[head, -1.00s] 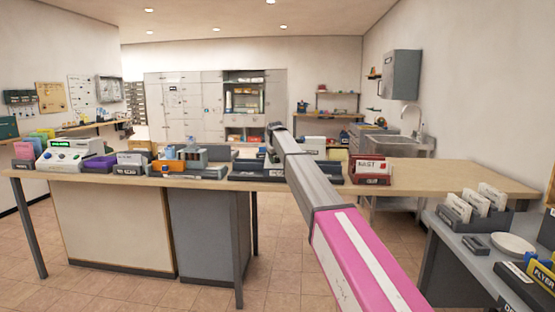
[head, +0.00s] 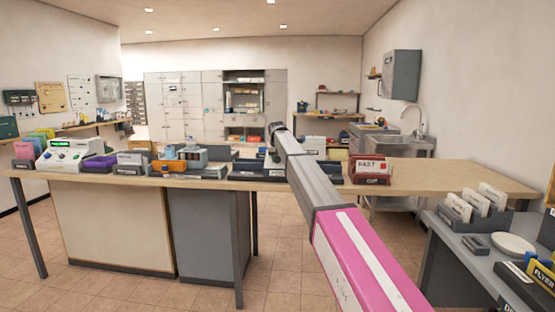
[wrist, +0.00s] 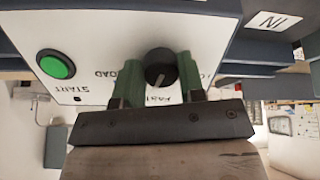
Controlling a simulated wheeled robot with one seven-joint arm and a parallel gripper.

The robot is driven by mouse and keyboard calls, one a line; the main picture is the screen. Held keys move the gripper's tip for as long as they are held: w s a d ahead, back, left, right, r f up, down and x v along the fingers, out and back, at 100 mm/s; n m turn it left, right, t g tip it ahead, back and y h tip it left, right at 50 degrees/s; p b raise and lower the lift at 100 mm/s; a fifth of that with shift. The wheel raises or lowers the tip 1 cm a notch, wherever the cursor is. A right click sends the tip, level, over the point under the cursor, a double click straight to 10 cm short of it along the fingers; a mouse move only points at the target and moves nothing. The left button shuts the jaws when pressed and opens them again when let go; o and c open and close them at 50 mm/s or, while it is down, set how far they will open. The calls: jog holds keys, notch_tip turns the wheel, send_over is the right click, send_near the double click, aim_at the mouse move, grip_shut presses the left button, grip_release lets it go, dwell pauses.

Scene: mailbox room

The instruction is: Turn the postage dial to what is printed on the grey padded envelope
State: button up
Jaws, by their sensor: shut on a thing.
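In the wrist view, my gripper (wrist: 159,76) is shut on a round black dial (wrist: 159,62), with one green finger at each side. The dial stands on a white panel (wrist: 110,30) and has a pale pointer line on its face. The panel's lettering appears upside down, and the fingers cover part of it around the dial. A green button (wrist: 55,66) marked START is to the left. In the head view my arm reaches over the counter, and I cannot make out the gripper. I cannot identify the grey padded envelope in either view.
In the head view, a long counter (head: 460,175) carries a white machine (head: 62,154) with coloured buttons, several trays and a red holder marked FAST (head: 371,170). A grey side table (head: 462,258) with a white plate (head: 513,244) stands at right. The left floor is clear.

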jog(key=m, duration=0.4)
jog(key=shift+y, duration=0.3)
jog(key=shift+a+m+t, duration=0.1)
jog(key=shift+m+t, duration=0.2)
jog(key=shift+m, duration=1.5)
jog(key=o, duration=0.9)
jog(key=v, duration=1)
jog(key=shift+s+r, duration=0.25)
jog(key=shift+r, duration=0.05)
